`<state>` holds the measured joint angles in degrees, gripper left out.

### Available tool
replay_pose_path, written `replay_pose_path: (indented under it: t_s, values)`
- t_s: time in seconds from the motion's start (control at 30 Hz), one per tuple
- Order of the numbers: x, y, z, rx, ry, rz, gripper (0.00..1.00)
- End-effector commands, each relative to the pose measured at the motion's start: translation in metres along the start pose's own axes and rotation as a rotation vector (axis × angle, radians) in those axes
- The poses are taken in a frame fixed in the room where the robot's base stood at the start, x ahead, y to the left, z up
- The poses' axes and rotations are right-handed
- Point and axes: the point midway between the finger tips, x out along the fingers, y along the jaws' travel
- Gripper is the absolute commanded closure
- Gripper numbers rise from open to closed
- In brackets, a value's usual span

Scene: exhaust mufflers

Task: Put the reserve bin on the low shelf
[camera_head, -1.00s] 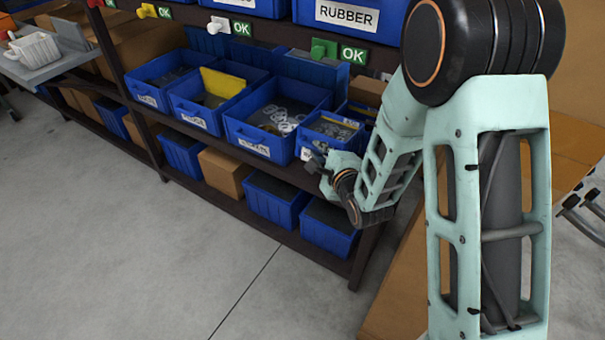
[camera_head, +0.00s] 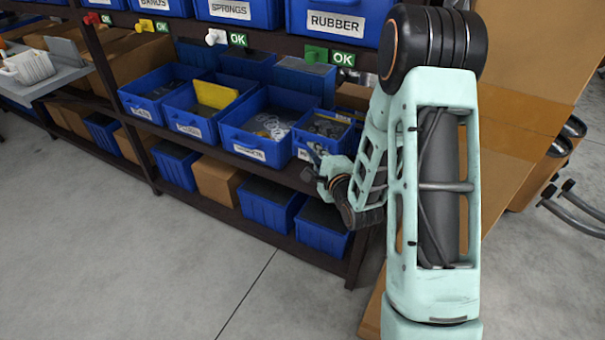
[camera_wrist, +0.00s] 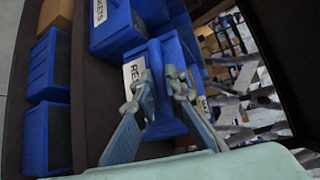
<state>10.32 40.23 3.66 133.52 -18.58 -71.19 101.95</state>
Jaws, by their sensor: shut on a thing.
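The reserve bin (camera_head: 327,128) is a small blue open bin at the right end of the middle shelf row in the head view, holding ring-like parts. My gripper (camera_head: 318,160) is at the bin's front in the head view. In the wrist view my gripper (camera_wrist: 163,80) has its two fingers closed on the bin's front; the exact contact is partly hidden. The low shelf (camera_head: 250,229) runs along the bottom of the rack and carries blue bins and a cardboard box.
A blue bin labelled gaskets (camera_head: 255,155) sits directly left of the reserve bin. Blue bins (camera_head: 322,228) and a cardboard box (camera_head: 217,181) fill much of the low shelf's front. A dark post (camera_head: 358,255) bounds its right end. The floor in front is clear.

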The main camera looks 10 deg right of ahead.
Motion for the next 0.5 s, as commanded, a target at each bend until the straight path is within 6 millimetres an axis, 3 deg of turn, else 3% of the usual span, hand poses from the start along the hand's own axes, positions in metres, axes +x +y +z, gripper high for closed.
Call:
replay_pose_path:
  t_s: [0.13, 0.33, 0.5]
  values:
    - [-0.001, 0.004, -0.012, -0.001, 0.013, -0.009, 1.0]
    - [0.007, 0.041, -0.019, -0.001, 0.013, -0.006, 1.0]
    - [0.011, 0.057, -0.023, -0.002, 0.013, -0.01, 1.0]
